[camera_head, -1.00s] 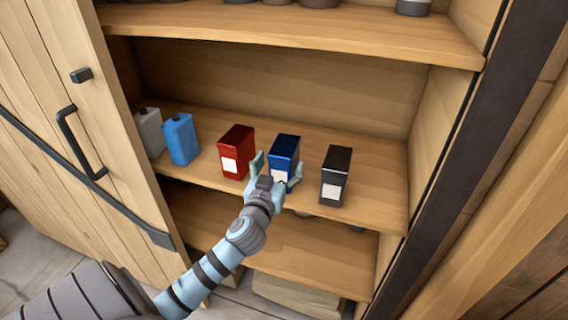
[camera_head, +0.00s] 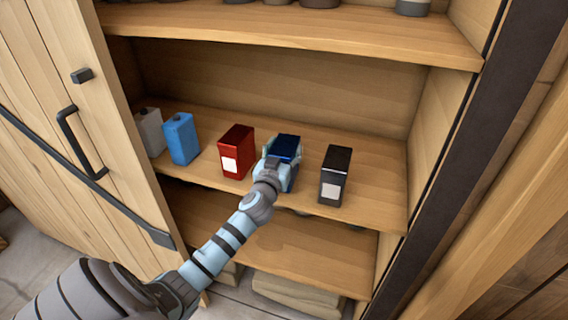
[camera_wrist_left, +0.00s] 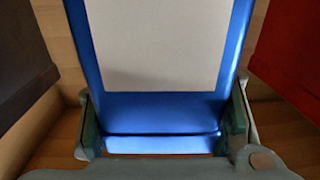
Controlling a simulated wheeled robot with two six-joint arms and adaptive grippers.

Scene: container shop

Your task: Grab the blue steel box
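The blue steel box (camera_head: 287,147) stands upright on the middle shelf, between a red box and a black box. My left gripper (camera_head: 282,162) is at its front, with fingers on both sides of it. In the left wrist view the blue box (camera_wrist_left: 160,107), with its pale label, fills the space between the two green-padded fingers (camera_wrist_left: 163,120). The fingers are very close to its sides; whether they press on it I cannot tell. The gripper covers the lower front of the box in the head view. My right gripper is not in view.
The red box (camera_head: 236,152) stands close on the left and the black box (camera_head: 336,175) on the right. A light blue canister (camera_head: 181,139) and a grey one (camera_head: 150,132) stand farther left. The upper shelf (camera_head: 300,32) overhangs. The shelf behind the boxes is clear.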

